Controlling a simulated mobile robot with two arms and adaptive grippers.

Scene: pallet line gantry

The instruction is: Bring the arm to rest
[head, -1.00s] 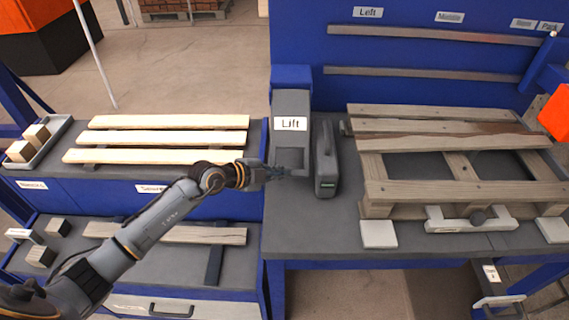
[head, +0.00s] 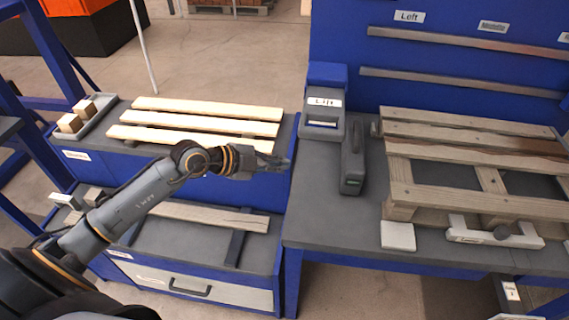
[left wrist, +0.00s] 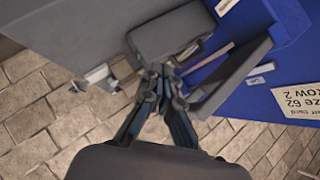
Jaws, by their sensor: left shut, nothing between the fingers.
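My left arm (head: 140,200) reaches in from the lower left of the head view. Its gripper (head: 284,163) hangs over the gap edge between the left bench and the pallet table, left of the box labelled "Lift" (head: 324,122). In the left wrist view the two fingers of the gripper (left wrist: 160,72) are together at the tips, with nothing between them. My right gripper does not show in either view.
A dark upright case (head: 353,160) stands beside the Lift box. A wooden pallet (head: 470,197) lies on the table (head: 345,225). Light planks (head: 205,118) lie on the left bench, with a tray (head: 98,122) of wooden blocks. Tiled floor shows below.

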